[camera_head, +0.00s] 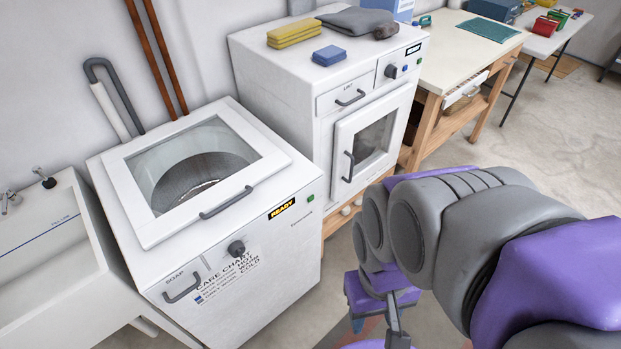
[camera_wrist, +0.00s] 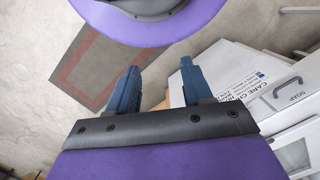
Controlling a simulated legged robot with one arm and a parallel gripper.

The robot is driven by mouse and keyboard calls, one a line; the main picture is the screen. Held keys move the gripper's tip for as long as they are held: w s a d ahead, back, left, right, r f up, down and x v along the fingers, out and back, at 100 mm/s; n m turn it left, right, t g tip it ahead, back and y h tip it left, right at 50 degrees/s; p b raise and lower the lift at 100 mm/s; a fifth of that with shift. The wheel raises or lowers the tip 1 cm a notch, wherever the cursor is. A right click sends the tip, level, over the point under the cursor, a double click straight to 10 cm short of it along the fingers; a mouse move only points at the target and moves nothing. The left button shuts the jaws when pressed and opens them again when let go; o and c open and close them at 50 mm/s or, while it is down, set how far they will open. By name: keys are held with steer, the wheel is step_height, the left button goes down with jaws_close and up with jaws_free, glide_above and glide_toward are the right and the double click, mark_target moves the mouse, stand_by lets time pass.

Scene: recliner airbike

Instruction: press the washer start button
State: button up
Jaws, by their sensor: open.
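The white top-loading washer (camera_head: 235,245) stands against the wall at left-centre in the head view. Its glass-topped lid (camera_head: 135,215) is down. A small green button (camera_head: 311,198) sits at the right of its front panel, beside a "READY" display (camera_head: 281,209). A dark knob (camera_head: 236,248) is further left on the panel. My gripper (camera_wrist: 160,75) is open, with two blue fingers apart and nothing visible between them. The washer's front (camera_wrist: 250,85) shows to its right in the wrist view; the green button cannot be made out there. My arm is right of the washer in the head view.
A white dryer-like machine (camera_head: 325,105) stands right of the washer, with sponges (camera_head: 294,33) on top. A white sink (camera_head: 50,250) is at left. A wooden workbench (camera_head: 465,60) stands further right. The floor (camera_head: 530,140) at right is open.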

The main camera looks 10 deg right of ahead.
steer(key=a, duration=0.3)
steer(key=c, duration=0.6)
steer(key=shift+d, duration=0.4)
jaws_close()
steer(key=shift+d, duration=0.45)
